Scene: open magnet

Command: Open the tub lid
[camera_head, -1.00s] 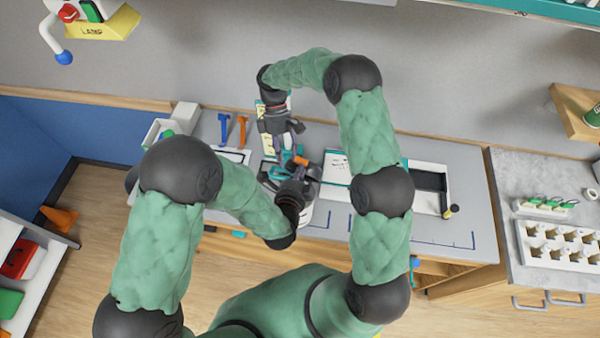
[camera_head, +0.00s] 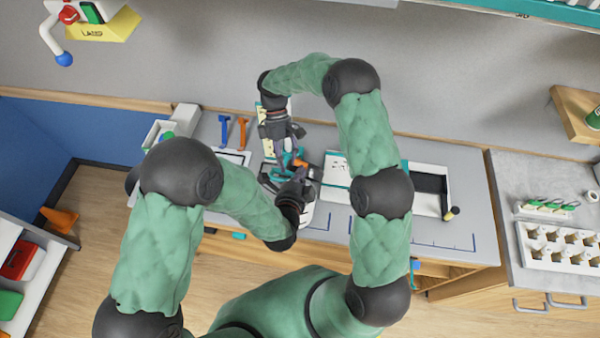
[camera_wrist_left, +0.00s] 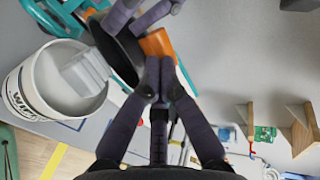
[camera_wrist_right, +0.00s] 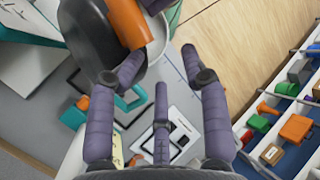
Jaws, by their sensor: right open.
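The white tub (camera_wrist_left: 35,90) stands open at the left of the left wrist view, with a grey-white block inside. Its dark round lid (camera_wrist_left: 118,50) is raised and tilted beside the mouth; it is large in the right wrist view (camera_wrist_right: 90,35). An orange tab (camera_wrist_left: 157,42) is at the lid. My left gripper (camera_wrist_left: 159,62) has its fingertips together over the tab's lower edge; I cannot tell whether they pinch it. My right gripper (camera_wrist_right: 162,72) is open and empty, below the lid and tab in its own view. In the head view both grippers (camera_head: 295,180) (camera_head: 292,138) are close together and partly hide the tub.
A blue tool (camera_head: 224,130) and an orange tool (camera_head: 242,132) lie left of the grippers. A white tray with a black recess (camera_head: 430,184) lies to the right. A white rack (camera_head: 560,245) stands on the right counter. The bench front right of the tub is mostly clear.

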